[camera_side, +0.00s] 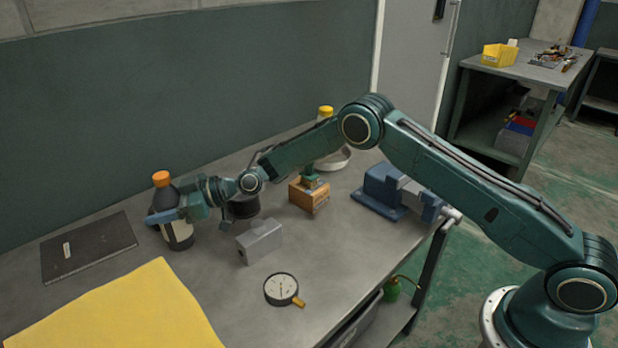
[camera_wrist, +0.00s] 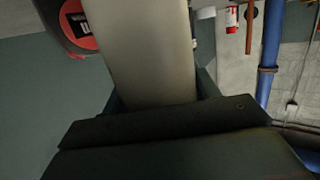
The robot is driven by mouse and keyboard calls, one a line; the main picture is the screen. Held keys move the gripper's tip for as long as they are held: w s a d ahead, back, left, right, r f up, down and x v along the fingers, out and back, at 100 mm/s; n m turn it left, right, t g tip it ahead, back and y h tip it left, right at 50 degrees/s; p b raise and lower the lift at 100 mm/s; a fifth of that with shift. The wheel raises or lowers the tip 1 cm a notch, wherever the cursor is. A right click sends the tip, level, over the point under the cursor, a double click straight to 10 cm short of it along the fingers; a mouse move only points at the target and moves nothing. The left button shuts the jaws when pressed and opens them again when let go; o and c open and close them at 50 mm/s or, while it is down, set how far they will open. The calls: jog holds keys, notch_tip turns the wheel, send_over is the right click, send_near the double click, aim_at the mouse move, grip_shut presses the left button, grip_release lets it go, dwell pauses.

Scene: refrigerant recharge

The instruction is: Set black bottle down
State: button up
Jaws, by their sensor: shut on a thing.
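The black bottle (camera_side: 179,234) has an orange cap and a pale label, and is at the left of the table in the side view. My gripper (camera_side: 163,215) is shut around its middle, with a blue-grey finger across the front. The bottle stands nearly upright, tilted slightly. I cannot tell whether its base touches the table. In the wrist view, a pale surface, perhaps the bottle's label (camera_wrist: 140,50), fills the space above the dark gripper body (camera_wrist: 170,130).
A dark mat (camera_side: 90,250) with a small pale piece lies left of the bottle. A yellow cloth (camera_side: 120,310) covers the front left. A grey block (camera_side: 259,241), gauge (camera_side: 281,290), wooden block (camera_side: 309,196) and blue vise (camera_side: 385,192) stand to the right.

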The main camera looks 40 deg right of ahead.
jog(key=shift+r, duration=0.25)
notch_tip(320, 180, up, 20)
dwell(0.7)
jog(key=shift+f, duration=0.1)
dwell(0.4)
